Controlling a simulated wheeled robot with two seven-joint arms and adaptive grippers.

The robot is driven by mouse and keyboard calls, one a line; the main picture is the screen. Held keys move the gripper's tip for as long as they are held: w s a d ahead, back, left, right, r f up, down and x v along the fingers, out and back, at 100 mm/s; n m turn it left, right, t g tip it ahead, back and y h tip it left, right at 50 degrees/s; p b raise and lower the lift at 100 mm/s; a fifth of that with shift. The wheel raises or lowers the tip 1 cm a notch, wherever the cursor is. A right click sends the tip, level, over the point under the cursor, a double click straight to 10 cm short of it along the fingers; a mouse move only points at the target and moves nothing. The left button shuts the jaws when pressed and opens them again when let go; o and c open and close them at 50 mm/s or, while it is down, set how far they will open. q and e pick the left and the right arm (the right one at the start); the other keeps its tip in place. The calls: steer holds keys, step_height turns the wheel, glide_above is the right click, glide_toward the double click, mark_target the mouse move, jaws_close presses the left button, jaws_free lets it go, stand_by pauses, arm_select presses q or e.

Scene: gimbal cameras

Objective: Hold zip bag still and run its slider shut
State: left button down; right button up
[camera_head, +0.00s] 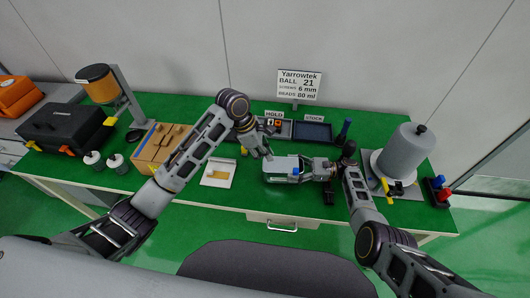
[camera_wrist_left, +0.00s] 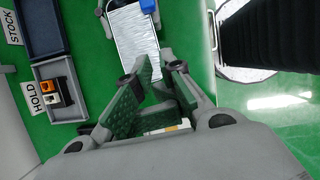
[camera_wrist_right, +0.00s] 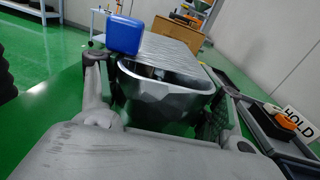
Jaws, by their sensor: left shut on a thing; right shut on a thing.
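The zip bag (camera_head: 280,163), pale and silvery, lies on the green table in the head view. Its blue slider (camera_head: 296,171) is near its right end. My left gripper (camera_head: 266,154) is shut on the bag's left end; the left wrist view shows the ribbed bag (camera_wrist_left: 135,38) reaching away from the fingertips (camera_wrist_left: 148,72). My right gripper (camera_head: 308,168) is shut across the bag's right end. In the right wrist view its fingers flank a dark grey end of the bag (camera_wrist_right: 165,92), with the slider (camera_wrist_right: 124,35) close beyond the left finger. Exact finger contact is partly hidden.
Behind the bag stand a HOLD tray (camera_head: 283,131) and a STOCK tray (camera_head: 313,132). A white card (camera_head: 218,174) and a wooden box (camera_head: 157,147) are to the left. A grey cylinder (camera_head: 404,150) stands at right. The table's front edge is close.

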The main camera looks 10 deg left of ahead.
mark_target(280, 173)
arm_select(q)
steer(key=d+f, duration=0.3)
steer(key=f, duration=0.1)
steer(key=d+f, duration=0.2)
steer(key=f, duration=0.1)
steer(key=shift+w+d+f, duration=0.1)
steer(key=shift+w+d, duration=0.2)
steer(key=shift+d, duration=0.65)
steer(key=shift+d, duration=0.1)
steer(key=shift+w+d, duration=0.1)
steer(key=shift+d, duration=0.85)
